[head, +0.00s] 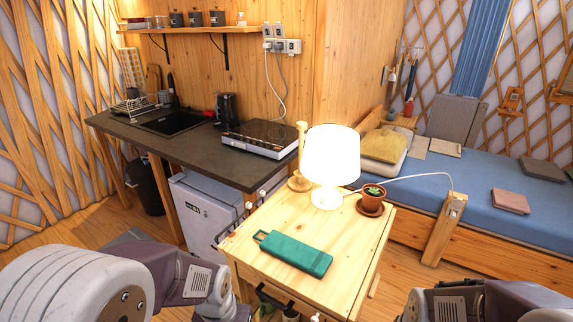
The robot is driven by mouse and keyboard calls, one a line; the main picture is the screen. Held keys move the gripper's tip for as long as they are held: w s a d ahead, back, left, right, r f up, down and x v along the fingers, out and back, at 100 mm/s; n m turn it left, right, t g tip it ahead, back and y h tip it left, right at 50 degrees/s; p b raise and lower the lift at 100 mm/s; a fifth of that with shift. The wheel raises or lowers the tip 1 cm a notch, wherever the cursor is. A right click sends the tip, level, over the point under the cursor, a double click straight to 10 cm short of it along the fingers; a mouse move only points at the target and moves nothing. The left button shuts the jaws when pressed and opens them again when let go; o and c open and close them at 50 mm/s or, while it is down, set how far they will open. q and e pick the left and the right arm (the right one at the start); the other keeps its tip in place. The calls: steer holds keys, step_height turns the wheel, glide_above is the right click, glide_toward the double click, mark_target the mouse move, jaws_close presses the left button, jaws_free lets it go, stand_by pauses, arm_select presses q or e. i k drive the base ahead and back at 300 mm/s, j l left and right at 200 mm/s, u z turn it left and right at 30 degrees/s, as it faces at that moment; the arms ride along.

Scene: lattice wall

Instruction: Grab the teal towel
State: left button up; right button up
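The teal towel (295,254) lies folded and flat on the light wooden cabinet top (345,245), near its front left edge. A small loop shows at the towel's left end. My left arm comes in at the lower left and runs down out of the picture, left of the cabinet. My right arm shows only in part at the lower right. Both grippers are outside the picture, and nothing of mine touches the towel.
On the cabinet, behind the towel, stand a lit white lamp (331,160), a wooden stand (300,165) and a potted plant (373,196) on a saucer. A metal rail (238,222) runs along the cabinet's left side. The cabinet top right of the towel is clear.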

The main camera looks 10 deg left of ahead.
mark_target(313, 261)
steer(key=u, duration=1.2)
steer(key=i+j+z, duration=0.3)
steer(key=j+z, duration=0.3)
steer(key=j, duration=0.15)
steer(key=i+j+z, duration=0.3)
steer(key=j, duration=0.15)
steer(key=j+z, duration=0.3)
steer(key=j, duration=0.15)
steer(key=j+z, duration=0.3)
steer(key=j, duration=0.15)
steer(key=i+j+z, duration=0.45)
steer(key=j+z, duration=0.2)
steer(key=i+j+z, duration=0.15)
steer(key=j+z, duration=0.2)
steer(key=i+j+z, duration=0.1)
steer(key=j+z, duration=0.25)
steer(key=i+j+z, duration=0.4)
